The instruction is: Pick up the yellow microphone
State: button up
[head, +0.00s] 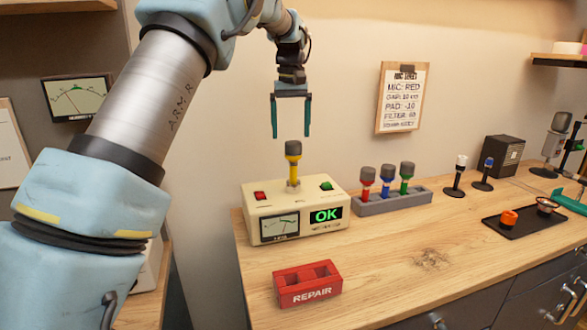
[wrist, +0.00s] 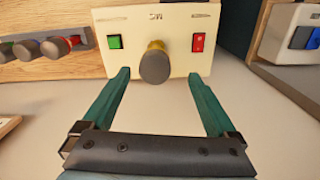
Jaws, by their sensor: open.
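The yellow microphone (head: 293,160) stands upright in the top of a cream tester box (head: 265,228), its grey head up. The box has a red button, a green button, a meter and a lit "OK" display. My gripper (head: 291,136) is open and empty, pointing down, with its fingertips just above the microphone's head in the head view. In the wrist view the microphone (wrist: 155,65) shows head-on, between and beyond the open fingers (wrist: 160,85). Nothing is between the jaws that I can see touching them.
A grey rack (head: 392,201) right of the box holds red, blue and green microphones. A red "REPAIR" box (head: 307,284) lies in front. Farther right are two small stands, a dark speaker (head: 502,156) and a black tray (head: 523,222). The front middle of the wooden counter is clear.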

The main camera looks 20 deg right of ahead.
aim_at(293, 154)
notch_tip(293, 154, down, 3)
jog(key=shift+r+p, duration=0.2)
jog(key=shift+p, duration=0.1)
jog(key=f+p, duration=0.1)
jog(key=f, duration=0.1)
jog(key=f+p, duration=0.1)
jog(key=f, duration=0.1)
jog(key=shift+w+d+p, duration=0.15)
jog(key=shift+d+p, duration=0.25)
jog(key=shift+f, duration=0.65)
grip_shut()
